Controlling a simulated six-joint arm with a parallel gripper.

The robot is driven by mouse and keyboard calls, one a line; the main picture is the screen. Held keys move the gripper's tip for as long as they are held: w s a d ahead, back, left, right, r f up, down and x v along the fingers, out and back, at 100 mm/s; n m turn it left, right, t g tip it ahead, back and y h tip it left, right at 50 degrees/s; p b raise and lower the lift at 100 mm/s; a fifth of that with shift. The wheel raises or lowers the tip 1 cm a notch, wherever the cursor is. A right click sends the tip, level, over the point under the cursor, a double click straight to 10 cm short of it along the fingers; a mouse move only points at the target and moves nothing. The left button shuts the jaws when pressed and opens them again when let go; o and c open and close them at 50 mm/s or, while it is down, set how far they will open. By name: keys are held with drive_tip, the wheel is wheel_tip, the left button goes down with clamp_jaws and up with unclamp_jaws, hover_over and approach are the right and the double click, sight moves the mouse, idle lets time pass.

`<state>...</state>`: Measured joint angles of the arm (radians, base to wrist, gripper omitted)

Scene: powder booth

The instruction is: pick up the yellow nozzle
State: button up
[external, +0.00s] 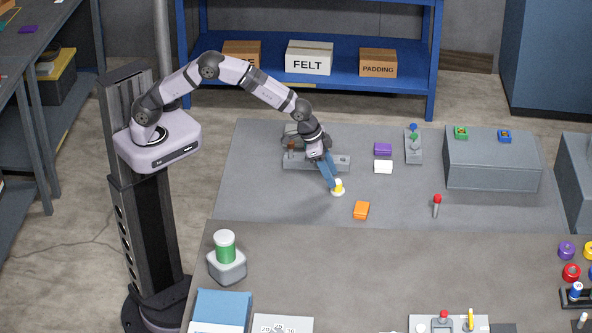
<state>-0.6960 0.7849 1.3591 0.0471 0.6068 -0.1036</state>
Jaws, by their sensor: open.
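The yellow nozzle (339,184) stands on the grey work surface near its middle, with a white part at its base. My gripper (332,186) reaches down from the upper left. Its blue fingers are right at the nozzle, overlapping its left side in the picture. The jaws are open. I cannot tell from this view whether the nozzle lies between the fingers or just beside them.
An orange block (362,210) lies close by at lower right. A purple block (383,149), a white block (383,167) and a red-topped stick (437,204) stand to the right. A large grey box (493,165) stands farther right.

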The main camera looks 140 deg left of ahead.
drive_tip(key=shift+p+x, duration=0.7)
drive_tip(key=shift+x, duration=1.3)
drive_tip(key=c, duration=0.8)
drive_tip(key=shift+a+r, duration=0.1)
drive_tip(key=shift+r, duration=0.1)
wheel_tip(320, 180, up, 10)
drive_tip(key=b, duration=0.2)
drive_tip(key=shift+b, duration=0.4)
